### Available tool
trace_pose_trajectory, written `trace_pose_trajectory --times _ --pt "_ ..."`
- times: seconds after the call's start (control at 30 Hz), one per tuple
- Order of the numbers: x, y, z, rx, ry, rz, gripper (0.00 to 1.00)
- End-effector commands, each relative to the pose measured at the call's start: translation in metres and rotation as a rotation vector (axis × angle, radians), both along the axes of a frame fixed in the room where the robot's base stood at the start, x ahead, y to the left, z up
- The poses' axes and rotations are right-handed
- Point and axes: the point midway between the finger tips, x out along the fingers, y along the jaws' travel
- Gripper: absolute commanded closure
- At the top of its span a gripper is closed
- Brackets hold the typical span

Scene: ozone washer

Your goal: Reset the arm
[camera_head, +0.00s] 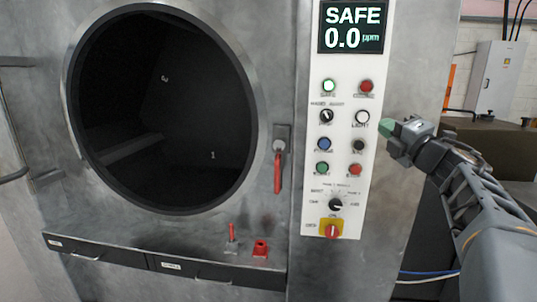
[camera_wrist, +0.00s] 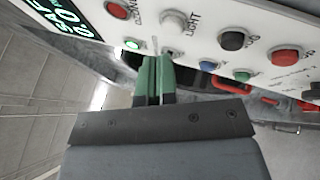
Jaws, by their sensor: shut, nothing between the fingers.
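My arm reaches in from the right side in the head view. My gripper (camera_head: 386,129) with green fingertips is at the right edge of the white control panel (camera_head: 312,150), level with the light knob (camera_head: 362,117) and just right of it. I cannot tell from the head view whether it touches the panel. In the wrist view the green fingers (camera_wrist: 155,62) are together, with nothing held, and point toward the panel near the white light knob (camera_wrist: 173,20). The display (camera_head: 353,27) reads SAFE 0.0 ppm.
The washer's round opening (camera_head: 165,105) is open and dark inside. A red-handled lever (camera_head: 277,172) sits beside it. The panel has several buttons, a black selector knob (camera_head: 336,204) and a red switch on yellow (camera_head: 332,229). A grey cabinet (camera_head: 497,78) stands at the back right.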

Motion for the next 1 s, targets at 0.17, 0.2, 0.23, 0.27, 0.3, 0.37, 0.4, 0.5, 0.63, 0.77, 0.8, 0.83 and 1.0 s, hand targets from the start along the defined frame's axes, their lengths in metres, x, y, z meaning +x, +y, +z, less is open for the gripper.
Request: trace_pose_trajectory --times 0.17,0.2,0.23,0.27,0.3,0.37,0.4,0.5,0.63,0.77,0.8,0.83,1.0 --pt "0.003 -0.073 -0.058 0.523 0.141 -0.376 1.00" --pt "-0.002 -0.081 -0.078 0.654 0.182 -0.455 1.00" --pt "-0.007 -0.085 -0.094 0.752 0.217 -0.515 1.00" --pt "-0.013 -0.087 -0.113 0.849 0.255 -0.574 1.00" --pt "-0.023 -0.085 -0.139 0.974 0.311 -0.649 1.00" --pt "-0.041 -0.075 -0.180 1.159 0.410 -0.763 1.00" --pt "-0.055 -0.063 -0.207 1.269 0.481 -0.833 1.00" --pt "-0.091 -0.025 -0.265 1.484 0.665 -0.987 1.00" --pt "-0.139 0.031 -0.318 1.654 0.900 -1.139 1.00" --pt "-0.180 0.081 -0.350 1.721 1.105 -1.225 1.00" --pt "-0.190 0.094 -0.356 1.726 1.158 -1.232 1.00" --pt "-0.197 0.103 -0.360 1.725 1.194 -1.235 1.00" --pt "-0.210 0.136 -0.361 1.674 1.273 -1.139 1.00"
